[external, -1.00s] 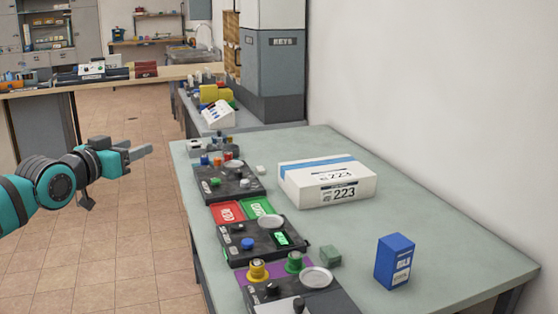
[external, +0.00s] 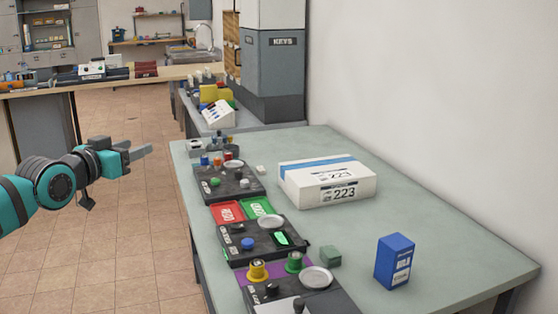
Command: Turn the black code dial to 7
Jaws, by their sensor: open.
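Several dark control panels stand in a row along the left side of the grey-green table. The middle panel (external: 232,255) has a blue button (external: 248,243), a lit green display (external: 282,238), a pale round disc and a small dark knob (external: 237,230). The front panel (external: 325,300) has a black knob (external: 272,289). I cannot tell which dark knob is the code dial, and no dial number is readable. My gripper (external: 142,153) is open and empty at the left, over the floor, pointing right towards the table and apart from every panel.
A white box labelled 223 (external: 327,182) and a blue box (external: 394,261) stand on the table (external: 440,240). Red (external: 227,211) and green trays lie between panels. Yellow (external: 257,270) and green (external: 295,262) knobs stand near the front. Floor is clear between gripper and table.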

